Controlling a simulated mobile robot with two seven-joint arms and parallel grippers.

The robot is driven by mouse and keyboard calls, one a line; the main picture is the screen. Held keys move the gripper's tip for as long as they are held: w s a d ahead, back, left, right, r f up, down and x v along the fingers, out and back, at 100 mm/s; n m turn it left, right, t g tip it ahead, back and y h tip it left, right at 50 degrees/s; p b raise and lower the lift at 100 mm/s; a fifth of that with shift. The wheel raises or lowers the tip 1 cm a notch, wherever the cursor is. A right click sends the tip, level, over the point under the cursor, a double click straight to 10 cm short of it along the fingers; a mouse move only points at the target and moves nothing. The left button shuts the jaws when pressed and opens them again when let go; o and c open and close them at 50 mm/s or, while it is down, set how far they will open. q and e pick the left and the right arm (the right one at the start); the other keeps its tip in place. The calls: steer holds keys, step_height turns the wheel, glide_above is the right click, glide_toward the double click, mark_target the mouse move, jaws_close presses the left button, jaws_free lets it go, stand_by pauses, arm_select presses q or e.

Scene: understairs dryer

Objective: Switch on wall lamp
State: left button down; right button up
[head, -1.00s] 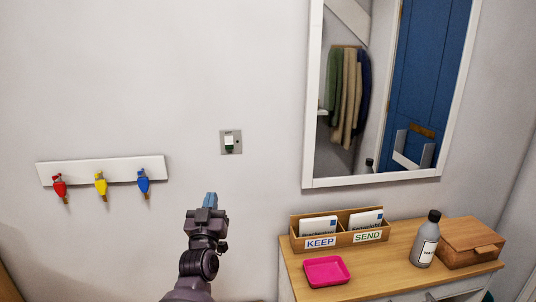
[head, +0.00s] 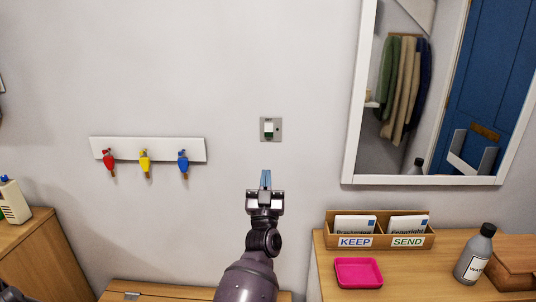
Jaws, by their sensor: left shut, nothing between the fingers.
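A small grey wall plate with a white rocker switch (head: 270,129) is on the wall at the middle of the head view. The rocker shows a dark green part at its lower edge. My left gripper (head: 266,178) is below the switch, pointing up towards the wall, with its blue fingertips shut and empty. A gap shows in the picture between the fingertips and the plate; I cannot tell how far they are from the wall. No lamp is in view. My right gripper is not in view.
A white rail (head: 196,147) with red, yellow and blue hanging items is left of the switch. A white-framed mirror (head: 357,95) is to the right. Below it, a wooden cabinet holds a KEEP/SEND box (head: 380,242), a pink tray (head: 358,272) and a grey bottle (head: 474,254).

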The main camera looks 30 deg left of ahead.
mark_target(269, 132)
arm_select(q)
steer(key=x, duration=0.4)
steer(key=f+x, duration=0.1)
steer(key=x, duration=0.2)
steer(key=w+p+x, duration=0.1)
steer(key=x, duration=0.3)
steer(key=shift+w+a+f, duration=0.1)
steer(key=shift+w+a, duration=0.25)
steer(key=shift+w+a+f, duration=0.1)
steer(key=shift+w+a, duration=0.25)
steer(key=shift+w, duration=0.15)
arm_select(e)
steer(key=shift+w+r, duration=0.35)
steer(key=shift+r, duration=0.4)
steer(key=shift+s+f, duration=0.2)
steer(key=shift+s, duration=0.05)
